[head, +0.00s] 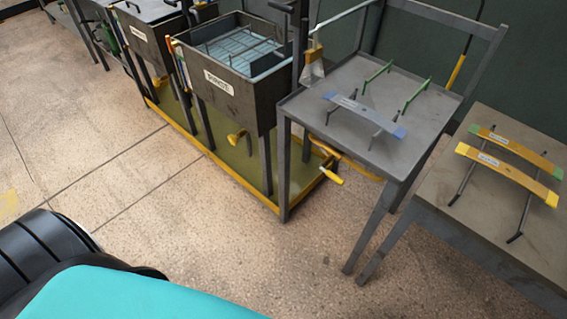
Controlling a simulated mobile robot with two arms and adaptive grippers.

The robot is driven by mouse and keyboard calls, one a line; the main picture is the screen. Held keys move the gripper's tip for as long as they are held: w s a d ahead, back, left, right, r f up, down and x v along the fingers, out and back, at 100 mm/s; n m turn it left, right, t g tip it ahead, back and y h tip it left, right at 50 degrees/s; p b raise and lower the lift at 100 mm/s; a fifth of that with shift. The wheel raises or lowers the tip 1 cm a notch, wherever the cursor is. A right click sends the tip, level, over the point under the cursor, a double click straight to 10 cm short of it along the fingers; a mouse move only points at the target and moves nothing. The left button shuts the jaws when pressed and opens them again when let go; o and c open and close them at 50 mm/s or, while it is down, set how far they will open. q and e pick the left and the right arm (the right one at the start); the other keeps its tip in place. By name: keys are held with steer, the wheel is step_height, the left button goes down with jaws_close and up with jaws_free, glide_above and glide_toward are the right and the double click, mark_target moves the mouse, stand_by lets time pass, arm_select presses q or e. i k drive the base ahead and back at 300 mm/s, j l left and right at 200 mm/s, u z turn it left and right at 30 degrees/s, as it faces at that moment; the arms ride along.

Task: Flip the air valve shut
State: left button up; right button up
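A yellow lever handle (331,176) sticks out low beside the leg of the grey drying table, near a curved yellow pipe or hose (352,164). A second yellow handle or knob (237,137) sits under the tank labelled RINSE. No label shows which of these, if either, is the air valve, and I cannot tell whether either is open or shut. A pale nozzle-like piece (313,66) hangs at the table's back left corner. Neither of my grippers is in view.
The RINSE tank (228,90) stands over a yellow-edged floor tray (262,200). The grey table (310,103) holds a blue-ended rack (365,114). The right table (440,198) holds a yellow-ended rack (507,173). Open floor (150,210) lies in front.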

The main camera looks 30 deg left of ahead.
mark_target(331, 175)
steer(key=u, duration=0.4)
steer(key=i+j, duration=0.2)
steer(key=j, duration=0.15)
steer(key=i+j, duration=0.25)
steer(key=j, duration=0.4)
steer(key=i+j+u, duration=0.1)
steer(key=j, duration=0.3)
